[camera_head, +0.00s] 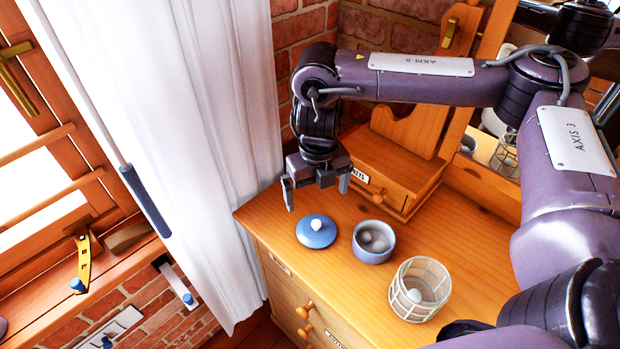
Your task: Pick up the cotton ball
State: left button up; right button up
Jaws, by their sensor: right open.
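A blue lid with a white knob (316,233) lies just left of the jar. My right gripper (317,190) points down with its fingers apart and nothing between them. In the picture it is above and left of the jar, just beyond the lid. Its exact height over the dresser is hard to tell. My left gripper is not in view.
A latticed glass holder (419,290) with a whitish round thing inside stands near the jar, toward the lower right. A small wooden drawer box (400,165) stands behind on the dresser (450,240). White curtains (215,120) hang at the left.

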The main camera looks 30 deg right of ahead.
aim_at(366, 236)
jog(key=k+j, duration=0.3)
jog(key=k, duration=0.15)
jog(key=k+j, duration=0.35)
jog(key=k, duration=0.1)
